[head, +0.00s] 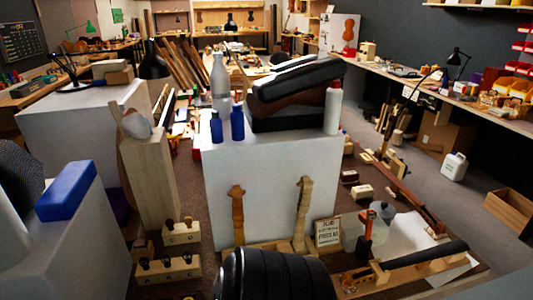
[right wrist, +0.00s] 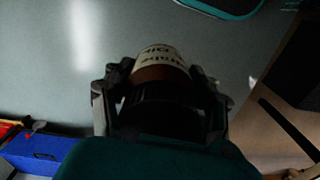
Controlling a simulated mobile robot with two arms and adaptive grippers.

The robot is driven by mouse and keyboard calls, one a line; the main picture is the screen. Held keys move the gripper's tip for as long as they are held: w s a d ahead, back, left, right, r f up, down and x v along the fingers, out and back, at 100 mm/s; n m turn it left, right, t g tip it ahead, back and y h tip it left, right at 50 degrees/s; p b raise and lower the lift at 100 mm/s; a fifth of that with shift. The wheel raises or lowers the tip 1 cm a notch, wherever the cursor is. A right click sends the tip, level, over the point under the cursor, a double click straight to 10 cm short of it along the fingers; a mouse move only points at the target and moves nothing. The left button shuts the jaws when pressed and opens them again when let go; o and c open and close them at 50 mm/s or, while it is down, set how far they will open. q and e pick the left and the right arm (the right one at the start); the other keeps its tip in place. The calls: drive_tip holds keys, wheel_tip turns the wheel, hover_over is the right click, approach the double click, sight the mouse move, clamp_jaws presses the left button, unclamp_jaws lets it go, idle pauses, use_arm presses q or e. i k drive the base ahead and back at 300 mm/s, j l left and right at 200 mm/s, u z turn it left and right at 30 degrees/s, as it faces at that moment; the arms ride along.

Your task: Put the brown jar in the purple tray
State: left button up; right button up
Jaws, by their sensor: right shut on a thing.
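In the right wrist view, my right gripper (right wrist: 160,100) is shut around a brown jar (right wrist: 160,73). The jar has a black lid and a white label with dark lettering. The lid end lies between the fingers and the labelled end points away from the wrist. A grey surface (right wrist: 60,60) lies behind the jar; I cannot tell whether they touch. In the head view, neither gripper can be made out and the jar is not identifiable. No purple tray shows clearly; a dark purple patch (head: 117,205) sits behind the blue block, and I cannot tell what it is.
In the head view, a white block (head: 270,190) bears bottles (head: 220,85) and a black case (head: 292,88). A blue block (head: 67,190) lies at left. A black ribbed shape (head: 275,275) fills the bottom middle. The wrist view shows a blue box (right wrist: 45,148) and a teal-edged item (right wrist: 225,8).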

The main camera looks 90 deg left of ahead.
sight(113, 211)
drive_tip(key=k+z, duration=0.25)
drive_tip(key=k, duration=0.3)
drive_tip(key=k+z, duration=0.25)
drive_tip(key=k, duration=0.3)
drive_tip(key=k+l+z, duration=0.25)
drive_tip(key=k, duration=0.25)
drive_tip(key=k+l+z, duration=0.25)
drive_tip(key=k, duration=0.3)
drive_tip(key=k+j+u, duration=0.15)
drive_tip(key=k+u, duration=0.2)
drive_tip(key=k+j+u, duration=0.2)
drive_tip(key=u, duration=0.15)
drive_tip(key=k+j+u, duration=0.35)
drive_tip(key=i+u, duration=0.1)
drive_tip(key=u, duration=2.15)
drive_tip(key=i+u, duration=0.35)
drive_tip(key=i+j, duration=0.05)
drive_tip(key=i, duration=0.05)
